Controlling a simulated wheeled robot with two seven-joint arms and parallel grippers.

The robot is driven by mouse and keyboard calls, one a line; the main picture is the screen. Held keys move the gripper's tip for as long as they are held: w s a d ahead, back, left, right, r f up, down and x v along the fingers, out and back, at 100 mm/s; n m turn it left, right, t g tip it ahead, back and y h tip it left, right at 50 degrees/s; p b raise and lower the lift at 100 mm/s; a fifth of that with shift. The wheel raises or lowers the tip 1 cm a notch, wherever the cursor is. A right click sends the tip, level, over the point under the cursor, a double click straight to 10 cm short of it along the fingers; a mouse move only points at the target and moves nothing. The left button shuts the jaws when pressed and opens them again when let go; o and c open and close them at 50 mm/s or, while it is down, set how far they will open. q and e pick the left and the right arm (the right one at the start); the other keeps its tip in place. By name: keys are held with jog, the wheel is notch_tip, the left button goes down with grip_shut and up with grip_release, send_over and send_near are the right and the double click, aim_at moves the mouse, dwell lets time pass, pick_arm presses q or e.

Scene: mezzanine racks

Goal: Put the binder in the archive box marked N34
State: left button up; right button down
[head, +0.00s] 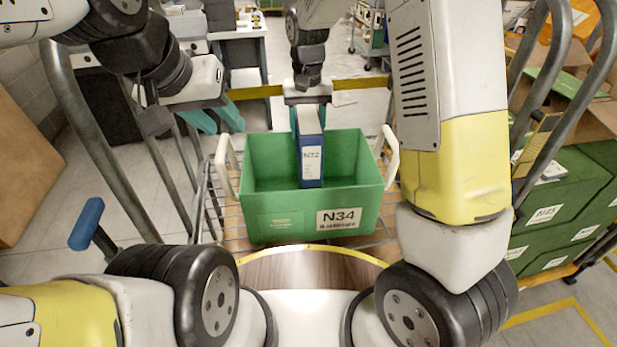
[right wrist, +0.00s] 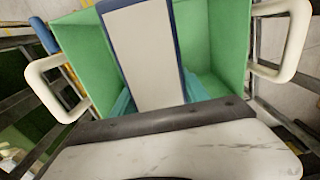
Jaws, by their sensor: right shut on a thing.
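The blue binder (head: 311,165) has a pale page edge and a white label that seems to read N72. It is upright over the opening of the green archive box (head: 280,225) marked N34, its lower end within the box's outline. Whether it touches the floor of the box cannot be told. My right gripper (head: 308,104) is shut on the binder's upper end; the binder (right wrist: 145,50) also shows between its teal fingers in the right wrist view, with the box (right wrist: 220,35) around it. My left gripper (head: 212,118) is open and empty, left of the box's far left corner.
The box has white handles (head: 391,155) on both sides and stands on a slatted cart with grey tube rails (head: 90,130). More green boxes with labels, one N45 or similar (head: 545,215), sit on a cart at right. A cardboard panel (head: 30,155) stands at left.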

notch_tip(320, 180, down, 16)
dwell(0.6)
jog(key=shift+d+f, duration=0.1)
jog(key=shift+f, duration=0.05)
jog(key=c, duration=0.6)
grip_release()
jog(key=shift+f, duration=0.1)
